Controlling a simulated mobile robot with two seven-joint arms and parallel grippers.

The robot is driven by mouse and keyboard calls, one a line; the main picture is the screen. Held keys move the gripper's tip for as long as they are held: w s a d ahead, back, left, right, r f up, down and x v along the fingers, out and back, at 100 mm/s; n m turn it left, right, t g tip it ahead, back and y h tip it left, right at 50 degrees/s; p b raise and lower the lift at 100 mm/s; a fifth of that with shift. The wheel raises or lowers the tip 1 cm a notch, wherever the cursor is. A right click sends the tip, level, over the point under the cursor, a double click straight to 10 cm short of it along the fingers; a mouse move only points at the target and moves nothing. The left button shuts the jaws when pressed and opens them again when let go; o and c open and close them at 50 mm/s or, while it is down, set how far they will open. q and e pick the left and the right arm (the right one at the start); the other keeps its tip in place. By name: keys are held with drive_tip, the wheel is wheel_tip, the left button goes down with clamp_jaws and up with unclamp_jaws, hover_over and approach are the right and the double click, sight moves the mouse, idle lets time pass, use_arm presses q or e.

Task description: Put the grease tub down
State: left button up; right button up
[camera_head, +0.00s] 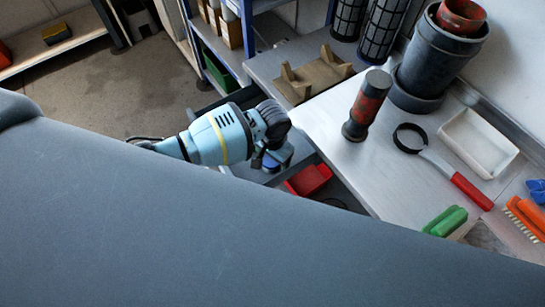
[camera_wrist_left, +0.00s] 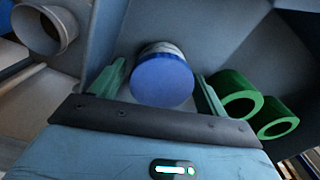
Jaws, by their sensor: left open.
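The grease tub, with a round blue lid and a pale side, shows in the left wrist view (camera_wrist_left: 162,80). It sits on a grey surface between the two green fingers of my left gripper (camera_wrist_left: 160,76), which is open with a gap on either side of the tub. In the head view the blue lid (camera_head: 282,155) shows beside my left gripper (camera_head: 270,158), low over an open drawer (camera_head: 243,172). The tub's underside is hidden. My right gripper is not in view.
Two green rings (camera_wrist_left: 238,94) lie close right of the tub in the left wrist view, and a grey cylinder (camera_wrist_left: 45,28) is at upper left. A red bin (camera_head: 308,180) is in the drawer. The workbench (camera_head: 375,180) holds a red-and-black cylinder (camera_head: 368,104) and a strap wrench (camera_head: 455,180).

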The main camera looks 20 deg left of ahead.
use_arm(q)
drive_tip(key=shift+r, duration=0.1)
wheel_tip(320, 180, up, 11)
drive_tip(key=shift+f+p, duration=0.1)
drive_tip(key=shift+p, duration=1)
drive_tip(key=shift+r, duration=0.7)
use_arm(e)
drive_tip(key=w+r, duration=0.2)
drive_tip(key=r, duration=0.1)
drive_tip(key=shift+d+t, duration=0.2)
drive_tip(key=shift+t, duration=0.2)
